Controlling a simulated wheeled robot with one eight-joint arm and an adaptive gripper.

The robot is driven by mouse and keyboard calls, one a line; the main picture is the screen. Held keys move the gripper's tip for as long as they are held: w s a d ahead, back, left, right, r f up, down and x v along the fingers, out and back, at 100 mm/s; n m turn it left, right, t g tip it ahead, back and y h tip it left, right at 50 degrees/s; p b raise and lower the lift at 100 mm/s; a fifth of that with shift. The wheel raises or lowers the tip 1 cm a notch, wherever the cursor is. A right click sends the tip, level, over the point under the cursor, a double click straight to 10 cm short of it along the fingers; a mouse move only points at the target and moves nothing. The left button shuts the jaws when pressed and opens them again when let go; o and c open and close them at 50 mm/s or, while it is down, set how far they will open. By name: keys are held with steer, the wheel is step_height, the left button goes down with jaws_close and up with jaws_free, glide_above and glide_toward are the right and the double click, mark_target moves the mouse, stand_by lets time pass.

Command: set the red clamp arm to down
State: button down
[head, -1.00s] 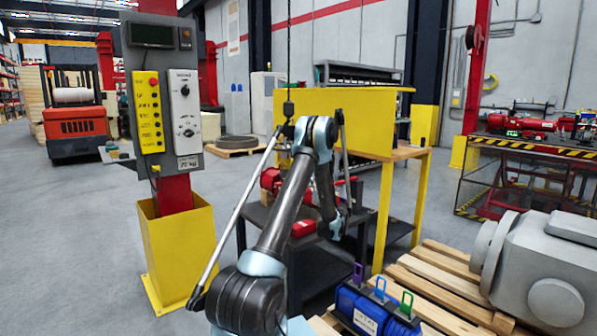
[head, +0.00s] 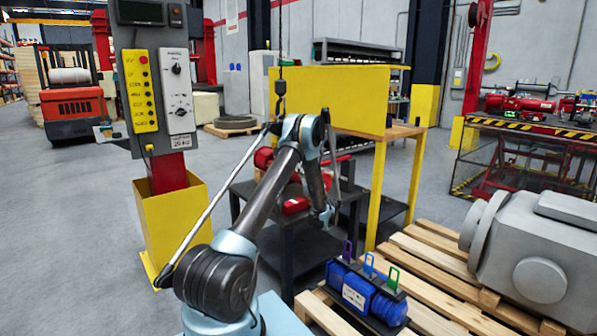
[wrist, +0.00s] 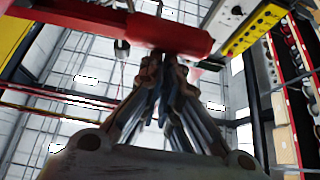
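A red bar (wrist: 130,30), which looks like the red clamp arm, crosses the top of the wrist view just beyond my fingertips. In the head view, a red bar (head: 337,160) shows behind my arm, above a dark low table, beside a rounded red part (head: 263,157). My arm hides much of that fixture. My gripper (wrist: 165,70) has its fingertips close together right at the lower edge of the red bar. Whether they touch or hold it is not clear. In the head view, my gripper (head: 324,217) hangs in front of the table, small and partly unclear.
The dark table (head: 290,235) holds another red part (head: 295,205). A yellow panel (head: 330,100) stands behind it. A control box (head: 155,90) on a yellow base is left. A blue actuator (head: 365,292) with coloured handles lies on a pallet (head: 440,275) at right.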

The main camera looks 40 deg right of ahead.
steer(key=shift+w+f, duration=0.15)
steer(key=shift+f, duration=0.1)
step_height(320, 180, up, 4)
steer(key=s, duration=0.1)
steer(key=v, duration=1)
steer(key=shift+a+r, duration=0.1)
steer(key=shift+r, duration=0.05)
